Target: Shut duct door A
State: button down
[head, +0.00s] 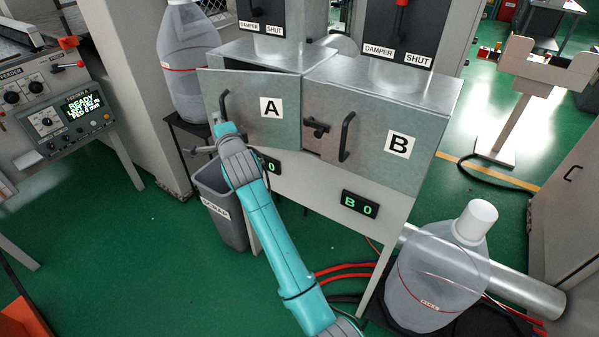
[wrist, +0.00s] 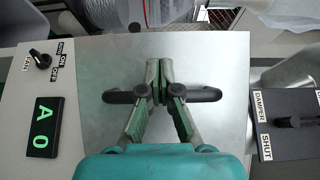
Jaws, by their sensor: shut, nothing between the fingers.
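Duct door A (head: 245,118) is a grey metal panel with a black letter A on the left metal box. It stands slightly ajar, its left edge out from the box and a dark gap along the top. Its black bar handle (head: 223,105) is near the left edge. In the wrist view the door (wrist: 215,65) fills the middle, with the handle (wrist: 205,95) crossing behind my fingers. My gripper (wrist: 160,82) is shut and empty in front of the middle of the handle. I cannot tell whether it touches. In the head view my wrist hides the fingertips.
Closed-looking door B (head: 375,150) is right of door A, with a handle and a dark latch. A grey bin (head: 225,215) stands below door A. A large jug (head: 187,60) is at left, another (head: 435,275) at lower right. Red hoses (head: 345,270) lie on the floor.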

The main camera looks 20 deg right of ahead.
jog(key=w+d, duration=0.3)
jog(key=w, duration=0.3)
dwell(0.7)
